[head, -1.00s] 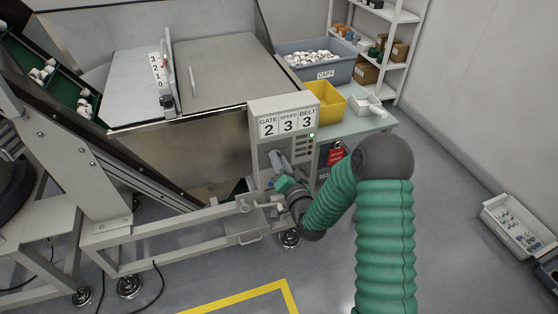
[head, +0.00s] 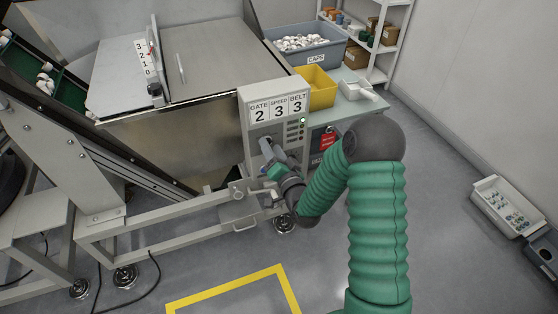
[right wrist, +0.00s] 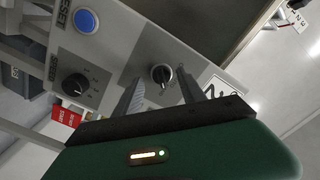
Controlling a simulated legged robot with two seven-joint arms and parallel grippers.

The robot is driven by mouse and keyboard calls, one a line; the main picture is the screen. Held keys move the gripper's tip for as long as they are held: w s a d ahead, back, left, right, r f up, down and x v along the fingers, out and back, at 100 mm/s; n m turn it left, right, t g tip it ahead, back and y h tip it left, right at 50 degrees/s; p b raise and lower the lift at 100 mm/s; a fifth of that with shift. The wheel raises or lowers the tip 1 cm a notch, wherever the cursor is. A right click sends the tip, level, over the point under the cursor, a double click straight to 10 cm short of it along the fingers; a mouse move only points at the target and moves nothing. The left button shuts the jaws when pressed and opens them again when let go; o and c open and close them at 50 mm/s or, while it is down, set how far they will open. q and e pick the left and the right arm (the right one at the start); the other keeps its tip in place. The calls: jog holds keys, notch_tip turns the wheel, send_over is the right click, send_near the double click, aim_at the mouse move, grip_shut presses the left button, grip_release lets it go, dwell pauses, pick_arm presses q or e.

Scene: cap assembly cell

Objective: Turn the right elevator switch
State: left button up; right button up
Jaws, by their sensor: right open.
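A switch with a silver-edged handle (right wrist: 161,75) sits on the grey control panel (right wrist: 110,62), between the fingers of my right gripper (right wrist: 159,88) in the right wrist view. The fingers are open, one on each side of it; I cannot tell whether they touch it. In the head view my right gripper (head: 269,154) is at the lower front of the panel (head: 259,129) and hides the switch. No label reading "elevator" is legible. My left gripper is not in view.
A black speed knob (right wrist: 75,86) and a blue reset button (right wrist: 86,20) are near the switch. The panel's display (head: 277,109) reads gate 2, speed 3, belt 3. A red tag (head: 327,140) hangs right of it. A frame rail (head: 165,218) runs below left.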

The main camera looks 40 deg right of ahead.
jog(key=p+v, duration=0.9)
jog(key=v, duration=0.7)
jog(key=shift+d, duration=0.15)
jog(key=shift+s+f, duration=0.1)
